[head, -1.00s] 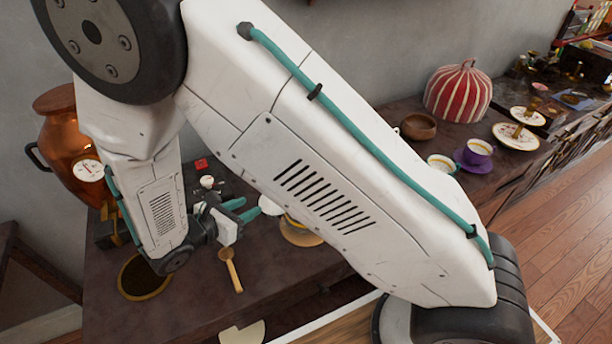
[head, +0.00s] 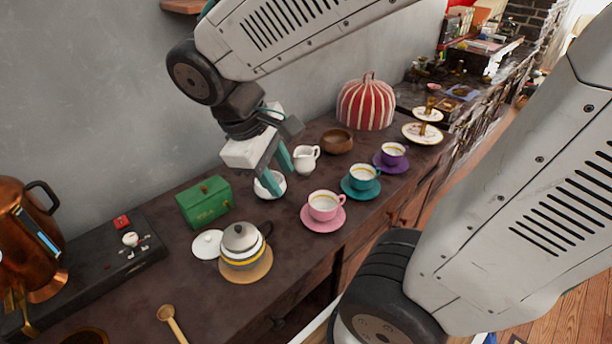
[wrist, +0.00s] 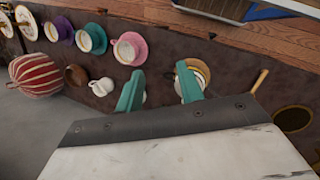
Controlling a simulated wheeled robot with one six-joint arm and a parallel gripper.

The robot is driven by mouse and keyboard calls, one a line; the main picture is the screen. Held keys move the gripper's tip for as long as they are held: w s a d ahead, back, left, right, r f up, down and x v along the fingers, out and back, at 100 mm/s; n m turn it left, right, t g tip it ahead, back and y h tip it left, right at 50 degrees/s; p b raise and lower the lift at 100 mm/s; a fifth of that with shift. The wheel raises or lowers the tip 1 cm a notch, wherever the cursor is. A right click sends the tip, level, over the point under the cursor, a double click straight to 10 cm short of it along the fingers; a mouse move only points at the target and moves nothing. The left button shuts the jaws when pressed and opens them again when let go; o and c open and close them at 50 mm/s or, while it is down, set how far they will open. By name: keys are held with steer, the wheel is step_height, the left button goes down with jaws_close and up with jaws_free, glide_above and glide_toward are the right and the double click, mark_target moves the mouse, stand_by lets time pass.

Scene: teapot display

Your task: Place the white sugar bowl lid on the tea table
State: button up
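The white lid (head: 207,244), a small disc with a knob, lies on the dark tea table (head: 205,290) in the head view, just left of the grey-and-white teapot (head: 243,245). The white sugar bowl (head: 270,187) stands farther back, partly behind my gripper's fingers. My gripper (head: 276,170) is above the table near the bowl, up and to the right of the lid. In the wrist view its teal fingers (wrist: 160,90) are apart, with nothing held between them. I cannot make out the lid in the wrist view.
A green box (head: 204,201) stands behind the lid. Pink (head: 324,205), teal (head: 363,178) and purple (head: 392,155) cups stand on saucers to the right. A white creamer (head: 305,159) and wooden bowl (head: 337,141) are behind. A copper urn (head: 25,225) is at left.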

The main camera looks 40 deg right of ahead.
steer(key=s+r+m+t+y, duration=0.2)
steer(key=s+r+m+y, duration=0.1)
steer(key=s+m, duration=0.2)
steer(key=shift+s+t+y, duration=0.3)
steer(key=shift+s+y, duration=0.1)
steer(key=shift+s, duration=0.75)
